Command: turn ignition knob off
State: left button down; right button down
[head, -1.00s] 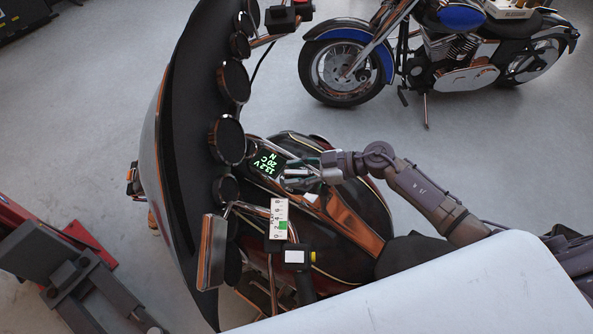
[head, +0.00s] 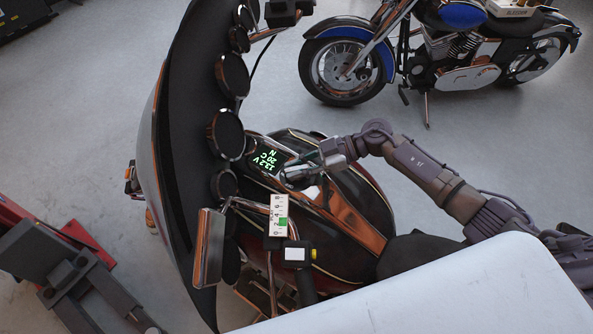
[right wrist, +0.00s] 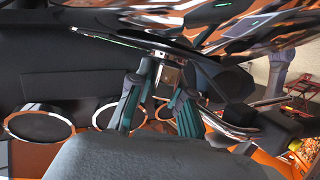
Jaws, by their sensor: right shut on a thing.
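My right gripper (head: 297,174) reaches onto the motorcycle's console, just right of the lit display (head: 267,161), which reads 13.2 V, 20 C, N. Its fingers are shut on a small part there, which I take to be the ignition knob. The fingers hide it in the head view. In the right wrist view the gripper (right wrist: 162,76) has its two dark, teal-edged fingers on either side of a small metallic piece (right wrist: 170,74) under the glossy console. The knob's angle cannot be read. My left gripper is out of view.
The fairing with round gauges (head: 226,134) stands left of the gripper. A blue motorcycle (head: 440,50) stands behind. A red lift (head: 75,255) is at lower left.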

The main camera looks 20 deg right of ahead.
aim_at(297, 167)
jog(key=n+g+b, duration=0.2)
jog(key=b, duration=0.1)
jog(key=n+g+h+b, duration=0.1)
jog(key=n+g+b, duration=0.1)
jog(key=g+b, duration=0.1)
jog(key=n+g+h+b, duration=0.1)
jog(key=n+g+b, duration=0.2)
jog(key=b, duration=0.1)
jog(key=shift+w+f, duration=0.1)
jog(key=shift+f, duration=0.15)
jog(key=shift+r+n+g+h+b, duration=0.2)
jog(key=shift+n+g+h+b, duration=0.3)
jog(key=shift+n+g+b, duration=0.6)
jog(key=shift+m, duration=0.3)
jog(key=c, duration=1.1)
grip_release()
jog(key=shift+r, duration=0.1)
notch_tip(297, 167, up, 10)
jog(key=shift+f, duration=0.1)
